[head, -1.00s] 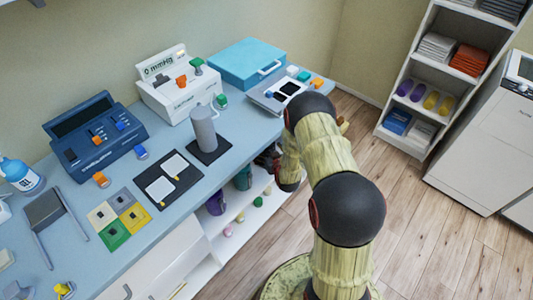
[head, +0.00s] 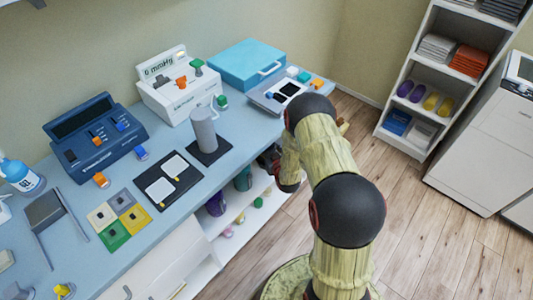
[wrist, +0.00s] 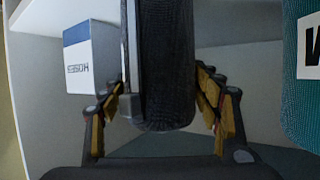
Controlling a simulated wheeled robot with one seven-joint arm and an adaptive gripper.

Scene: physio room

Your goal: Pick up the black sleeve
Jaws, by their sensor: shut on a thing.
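The black sleeve (wrist: 165,60) stands upright in the middle of the wrist view, a dark ribbed cylinder with a grey strip down its left side. My gripper (wrist: 166,100) has one finger on each side of it and is shut on it. The sleeve's top is cut off by the picture edge. In the head view my arm blocks a clear look at my gripper and the sleeve, by the low shelf under the counter.
A white box with a blue top (wrist: 91,57) stands left of the sleeve, and a teal roll (wrist: 301,100) close at right. In the head view, the shelf (head: 232,222) sits under the blue counter (head: 222,172). Floor (head: 430,250) at right is clear.

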